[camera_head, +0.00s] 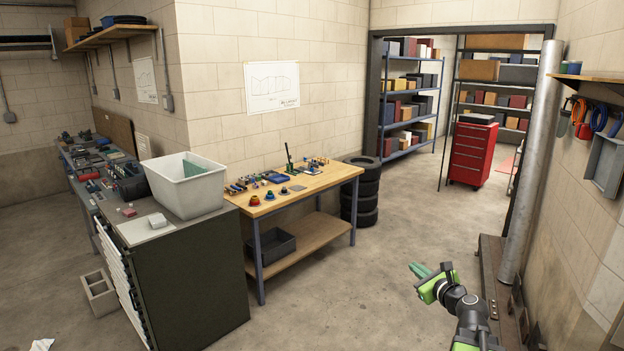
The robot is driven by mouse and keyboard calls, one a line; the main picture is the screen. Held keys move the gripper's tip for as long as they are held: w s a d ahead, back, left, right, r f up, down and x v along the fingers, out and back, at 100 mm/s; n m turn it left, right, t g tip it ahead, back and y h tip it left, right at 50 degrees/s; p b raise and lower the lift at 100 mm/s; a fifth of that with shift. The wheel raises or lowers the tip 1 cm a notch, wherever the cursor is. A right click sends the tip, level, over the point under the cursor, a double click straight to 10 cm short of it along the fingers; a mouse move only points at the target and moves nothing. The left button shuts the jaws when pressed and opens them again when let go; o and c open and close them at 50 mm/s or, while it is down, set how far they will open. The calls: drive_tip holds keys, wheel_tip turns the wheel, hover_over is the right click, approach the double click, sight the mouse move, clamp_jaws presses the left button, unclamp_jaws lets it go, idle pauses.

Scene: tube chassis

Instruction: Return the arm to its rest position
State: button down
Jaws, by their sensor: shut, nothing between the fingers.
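My gripper (420,271) shows in the lower right of the head view, at the end of my black and green arm (468,310). Its green fingers are together and hold nothing. They point up and to the left over bare concrete floor. The gripper is apart from every bench, wall and object. The lower part of my arm runs out of the bottom of the picture.
A wooden workbench (312,184) with small parts stands left of my gripper, beside stacked tires (361,203). A dark cabinet with a white bin (184,196) is further left. A metal pole (530,165) stands at right. Open floor (350,285) lies between.

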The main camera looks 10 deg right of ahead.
drive_tip(key=s+a+f+n+g+y+b, duration=0.1)
drive_tip(key=a+f+n+g+y+b, duration=0.15)
drive_tip(key=a+f+n, duration=0.6)
drive_tip(key=a+f+n+g+y+b, duration=0.1)
drive_tip(key=a+f+n+g, duration=0.15)
drive_tip(key=a, duration=1.05)
drive_tip(key=s+a+f+n+g+y+b, duration=0.1)
drive_tip(key=a+f+n+g+y, duration=0.15)
drive_tip(key=a+f+n, duration=0.55)
drive_tip(key=s+a+f+n+g+h+b, duration=0.25)
drive_tip(key=s+a+f+n+g, duration=0.2)
drive_tip(key=s, duration=0.25)
drive_tip(key=s+d+f+n+g+h+p, duration=0.1)
drive_tip(key=s+d+f+n+g+h, duration=0.1)
drive_tip(key=s+d+n, duration=0.5)
drive_tip(key=shift+g+h, duration=0.8)
drive_tip(key=shift+h, duration=0.45)
drive_tip(key=shift+w, duration=0.1)
